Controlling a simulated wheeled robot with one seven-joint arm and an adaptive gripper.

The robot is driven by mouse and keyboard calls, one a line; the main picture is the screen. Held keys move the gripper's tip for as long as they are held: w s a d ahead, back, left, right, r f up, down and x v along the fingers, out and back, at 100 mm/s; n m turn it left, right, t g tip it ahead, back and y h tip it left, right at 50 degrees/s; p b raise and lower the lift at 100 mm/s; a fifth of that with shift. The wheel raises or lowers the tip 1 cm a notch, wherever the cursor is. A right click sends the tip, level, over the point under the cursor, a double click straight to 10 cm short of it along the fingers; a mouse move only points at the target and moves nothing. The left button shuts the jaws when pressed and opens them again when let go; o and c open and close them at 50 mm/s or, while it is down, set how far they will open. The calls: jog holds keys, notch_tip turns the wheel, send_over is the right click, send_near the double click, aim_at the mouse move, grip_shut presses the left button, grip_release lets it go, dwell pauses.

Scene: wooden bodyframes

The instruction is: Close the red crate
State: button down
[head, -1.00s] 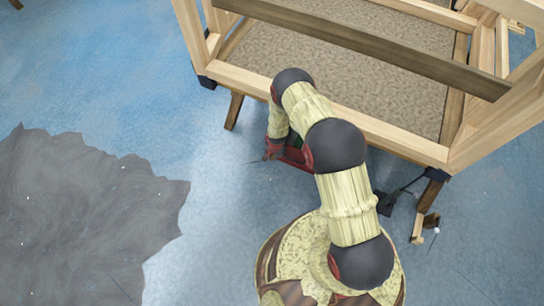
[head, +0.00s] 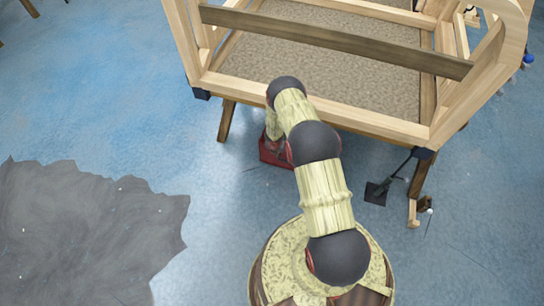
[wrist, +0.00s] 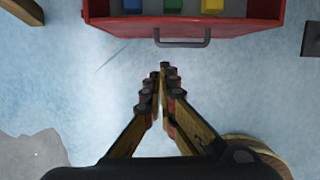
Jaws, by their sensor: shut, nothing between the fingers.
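The red crate (wrist: 228,29) is at the top of the wrist view, cut off by the picture's edge. A grey bar handle (wrist: 183,43) is on its near side. Blue, green and yellow pieces show inside, so its top is open there. In the head view a small part of the red crate (head: 270,151) shows beside my arm, low by the wooden frame's near edge. My gripper (wrist: 164,72) is shut and empty, its fingertips pointing at the crate, a little short of the handle and apart from it. My arm hides the gripper in the head view.
A large wooden frame (head: 310,102) on legs stands over the crate area, with a dark plank (head: 335,40) across it. A black flat piece (head: 377,192) lies on the floor to the right. The blue floor at left is clear beside a grey patch (head: 85,235).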

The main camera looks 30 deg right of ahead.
jog(key=shift+w+d+f+b, duration=0.75)
jog(key=shift+f+b, duration=0.45)
jog(key=shift+f, duration=0.4)
jog(key=shift+w+d+f+b, duration=0.6)
jog(key=shift+d+f+b, duration=0.45)
jog(key=shift+f, duration=0.6)
jog(key=shift+w+d+f+b, duration=0.65)
jog(key=shift+f+b, duration=0.7)
jog(key=shift+f, duration=0.25)
jog(key=shift+w+d, duration=0.1)
jog(key=w+d, duration=0.3)
jog(key=shift+w+d, duration=0.1)
jog(key=shift+d, duration=0.3)
